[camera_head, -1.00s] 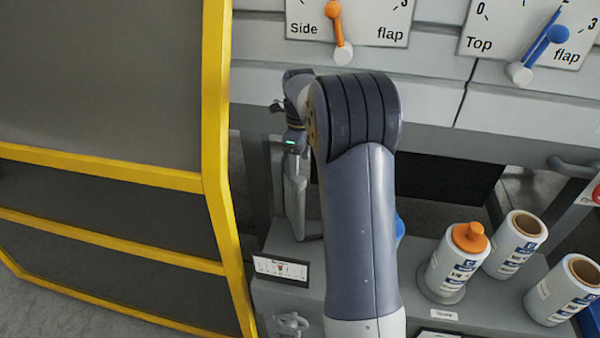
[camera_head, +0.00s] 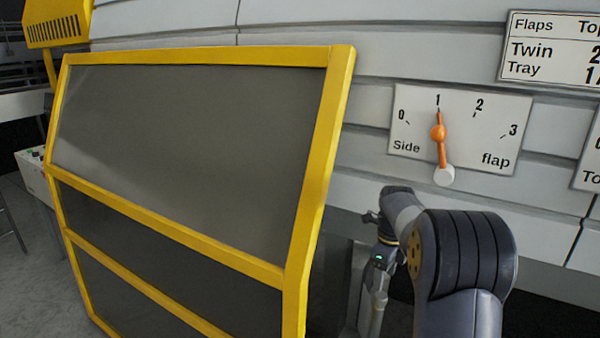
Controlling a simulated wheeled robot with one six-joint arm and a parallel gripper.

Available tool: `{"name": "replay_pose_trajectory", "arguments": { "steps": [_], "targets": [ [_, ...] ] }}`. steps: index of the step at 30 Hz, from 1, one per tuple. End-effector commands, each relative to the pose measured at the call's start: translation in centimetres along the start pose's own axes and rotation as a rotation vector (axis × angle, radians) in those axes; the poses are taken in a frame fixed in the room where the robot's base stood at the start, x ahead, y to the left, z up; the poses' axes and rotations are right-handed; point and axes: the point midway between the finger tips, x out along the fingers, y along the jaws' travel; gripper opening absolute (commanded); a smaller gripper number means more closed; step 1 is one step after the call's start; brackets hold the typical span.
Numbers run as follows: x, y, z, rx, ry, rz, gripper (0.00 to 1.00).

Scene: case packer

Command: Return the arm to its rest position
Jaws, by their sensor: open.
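My arm stands at the lower right of the head view, bent at a dark ribbed joint. My gripper (camera_head: 371,312) hangs from the wrist to the left of that joint, below a small green light. It points down, is open, and I see nothing held in it. Its fingertips are close to the lower picture edge and hard to make out. It is in front of the grey machine, to the right of the yellow-framed guard door and below the side flap dial.
The yellow-framed guard door (camera_head: 317,180) with dark panels fills the left and middle. The side flap dial (camera_head: 405,125) has its orange pointer (camera_head: 440,145) near 1. A settings sign (camera_head: 560,52) hangs at upper right. Grey floor (camera_head: 35,270) shows at far left.

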Motion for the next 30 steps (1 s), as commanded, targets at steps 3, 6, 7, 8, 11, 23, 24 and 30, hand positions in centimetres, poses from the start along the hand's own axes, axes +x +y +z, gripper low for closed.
{"name": "replay_pose_trajectory", "arguments": {
  "steps": [3,6,7,8,11,23,24,30],
  "targets": [
    [2.4,0.1,-0.1,0.000,0.003,0.004,0.54],
    [4.2,0.1,-0.1,0.000,0.002,0.004,0.54],
    [4.6,0.1,-0.1,-0.001,0.002,0.004,0.54],
    [5.1,0.1,0.0,-0.001,0.002,0.003,0.54],
    [6.3,0.1,0.0,-0.001,0.002,0.003,0.54],
    [7.0,0.3,-0.2,-0.028,0.000,0.000,0.54],
    [7.0,0.3,-0.2,-0.028,0.000,0.000,0.54],
    [6.6,0.1,-0.1,-0.015,0.000,0.000,0.54]
  ]
}}
